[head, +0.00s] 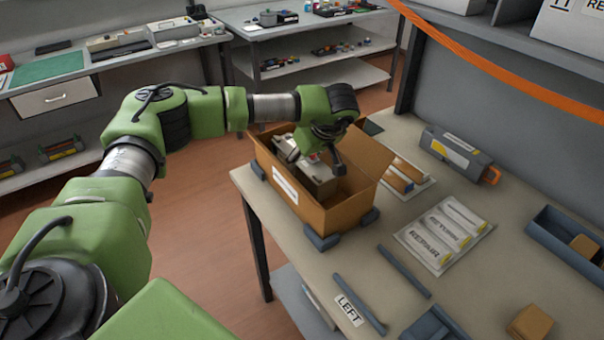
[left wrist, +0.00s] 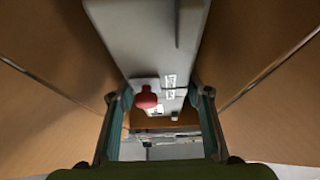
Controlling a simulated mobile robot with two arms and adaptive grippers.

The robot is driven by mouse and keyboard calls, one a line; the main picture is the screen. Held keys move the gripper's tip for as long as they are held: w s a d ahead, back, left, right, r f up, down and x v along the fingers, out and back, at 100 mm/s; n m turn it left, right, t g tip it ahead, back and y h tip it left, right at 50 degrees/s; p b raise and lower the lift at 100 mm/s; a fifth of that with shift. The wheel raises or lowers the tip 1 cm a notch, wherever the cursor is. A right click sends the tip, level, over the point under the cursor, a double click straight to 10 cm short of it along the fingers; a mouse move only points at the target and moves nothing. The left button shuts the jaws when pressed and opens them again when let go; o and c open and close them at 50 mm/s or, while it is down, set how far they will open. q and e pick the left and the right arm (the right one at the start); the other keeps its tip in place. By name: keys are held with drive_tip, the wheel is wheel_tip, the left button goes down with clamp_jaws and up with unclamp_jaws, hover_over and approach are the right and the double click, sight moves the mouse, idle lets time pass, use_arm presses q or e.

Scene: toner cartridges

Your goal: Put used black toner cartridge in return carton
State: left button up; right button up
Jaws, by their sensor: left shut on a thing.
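The open brown return carton (head: 283,197) stands on the near left part of the workbench with its flaps spread. My left gripper (head: 323,163) is over the carton's opening, pointing down. It is shut on a grey toner cartridge (head: 320,182), which is inside the carton walls in the head view. In the left wrist view the cartridge (left wrist: 150,42) runs between the two fingers (left wrist: 160,115) and has a red knob and small white labels. Brown carton walls rise on both sides. Whether the cartridge touches the carton floor is hidden. My right gripper is not in view.
Another grey cartridge (head: 455,152) with an orange end lies at the back of the workbench (head: 375,232). A labelled mat (head: 443,235), a blue tray (head: 556,238) and blue rails (head: 404,271) lie right of the carton. An orange strap (head: 500,70) crosses at upper right.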

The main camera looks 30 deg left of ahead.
use_arm(q)
wheel_tip(320, 180, down, 3)
drive_tip(key=shift+r+b, duration=0.1)
drive_tip(key=shift+b, duration=0.7)
drive_tip(key=shift+f, duration=0.2)
drive_tip(key=o, duration=1.5)
drive_tip(key=shift+o, duration=0.2)
